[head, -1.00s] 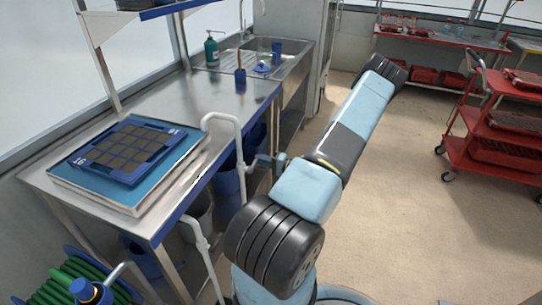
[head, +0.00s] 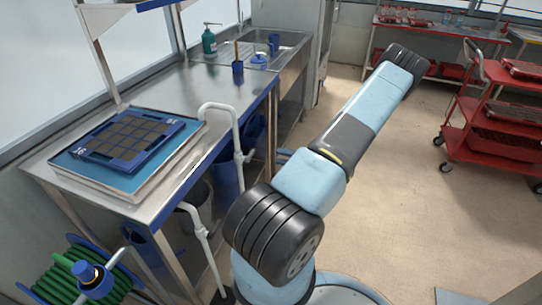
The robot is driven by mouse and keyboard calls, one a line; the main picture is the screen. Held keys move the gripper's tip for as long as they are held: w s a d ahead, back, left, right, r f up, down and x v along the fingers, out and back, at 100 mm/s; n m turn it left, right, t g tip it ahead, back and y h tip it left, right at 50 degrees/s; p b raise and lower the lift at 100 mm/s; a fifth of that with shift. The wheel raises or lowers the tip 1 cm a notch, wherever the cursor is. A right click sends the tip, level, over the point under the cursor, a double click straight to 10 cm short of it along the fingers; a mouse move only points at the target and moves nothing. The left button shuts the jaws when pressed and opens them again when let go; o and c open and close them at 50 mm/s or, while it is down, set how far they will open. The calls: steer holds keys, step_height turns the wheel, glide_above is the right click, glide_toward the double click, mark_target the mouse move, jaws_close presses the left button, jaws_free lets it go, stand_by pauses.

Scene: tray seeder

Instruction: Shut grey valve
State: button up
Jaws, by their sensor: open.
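A pale grey pipe (head: 236,120) bends over the bench's front edge and runs down beside the bench. A small grey fitting (head: 243,157) sits on it, which may be the grey valve; its handle position is too small to tell. A second pale pipe (head: 203,238) with a bent top stands nearer to me. My gripper cannot be made out. My arm crosses the middle of the head view and hides what lies behind it. A small blue-grey piece (head: 284,153) shows at the arm's left edge; I cannot tell what it is.
The steel bench (head: 190,92) carries a blue seed tray (head: 84,151) at left. A green hose reel (head: 62,274) with a blue-capped tap (head: 92,277) is at lower left. A red trolley (head: 478,150) stands at right. The floor (head: 400,190) between is clear.

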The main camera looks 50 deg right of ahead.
steer(key=shift+s+d, duration=0.75)
steer(key=shift+s, duration=0.25)
steer(key=w+a+r+n+g, duration=0.3)
steer(key=a+r+g, duration=0.2)
steer(key=a+r, duration=0.35)
steer(key=w+a+r+n+g+y, duration=0.15)
steer(key=a+r+n+g, duration=0.3)
steer(key=a+r, duration=0.45)
steer(key=w+a+r+n+g, duration=0.2)
steer(key=w+a+r+g, duration=0.25)
steer(key=a+r, duration=0.45)
steer(key=s+a+r+n+t+h, duration=0.1)
steer(key=s+a+r+n+h, duration=0.1)
steer(key=s+a+r+h, duration=0.2)
steer(key=s+a+r+n+t+h, duration=0.2)
steer(key=s+a+r+h, duration=0.2)
steer(key=s+a+r, duration=0.7)
steer(key=v, duration=0.4)
steer(key=shift+a+r, duration=0.35)
steer(key=shift+r, duration=0.15)
